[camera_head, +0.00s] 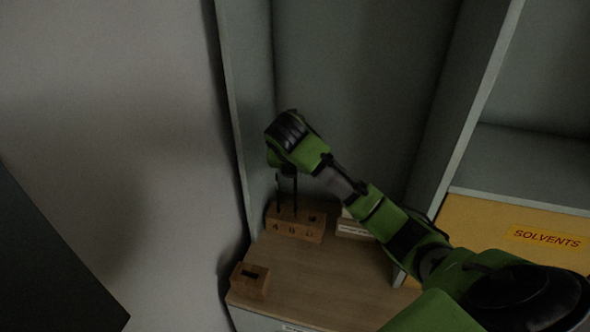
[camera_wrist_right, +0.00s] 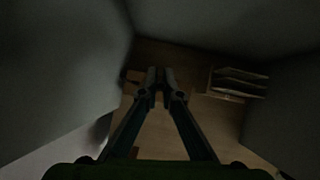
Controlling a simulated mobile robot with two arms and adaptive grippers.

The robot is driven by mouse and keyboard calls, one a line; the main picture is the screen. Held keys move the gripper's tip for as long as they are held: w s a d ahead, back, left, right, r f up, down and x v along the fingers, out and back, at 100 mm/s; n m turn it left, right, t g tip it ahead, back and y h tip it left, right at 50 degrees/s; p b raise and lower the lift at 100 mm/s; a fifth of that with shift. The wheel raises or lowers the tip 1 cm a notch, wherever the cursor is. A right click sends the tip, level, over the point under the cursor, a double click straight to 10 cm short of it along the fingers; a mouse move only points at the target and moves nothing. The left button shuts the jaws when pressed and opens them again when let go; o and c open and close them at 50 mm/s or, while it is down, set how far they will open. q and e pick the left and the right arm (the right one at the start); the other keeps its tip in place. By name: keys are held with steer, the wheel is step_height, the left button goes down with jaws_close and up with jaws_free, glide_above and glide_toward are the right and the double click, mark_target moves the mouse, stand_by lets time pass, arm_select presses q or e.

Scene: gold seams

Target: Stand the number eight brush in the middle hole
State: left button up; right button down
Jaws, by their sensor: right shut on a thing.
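A wooden block (camera_head: 294,226) with marked holes stands at the back left of the cabinet's wooden surface. Two thin dark brush handles show above it: one at the left hole (camera_head: 278,195) and one at the middle hole (camera_head: 295,194). I cannot tell if the middle one is seated. The right hole looks empty. My right gripper (camera_head: 287,173) is directly above the block, shut on a brush. In the right wrist view its fingertips (camera_wrist_right: 160,76) are close together over the block. The brush's number and its grip point are too dark to read.
A small wooden block with a dark slot (camera_head: 250,281) sits at the front left edge. A pale labelled box (camera_head: 353,229) is just right of the holed block, partly behind my arm. The cabinet's left wall is close. A yellow SOLVENTS panel (camera_head: 530,236) is at the right.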

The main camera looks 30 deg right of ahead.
mark_target(295, 184)
steer(key=shift+f, duration=0.55)
stand_by(0.9)
steer(key=shift+f, duration=0.5)
steer(key=shift+f, duration=1.75)
steer(key=c, duration=2.2)
jaws_free()
steer(key=shift+o, duration=0.2)
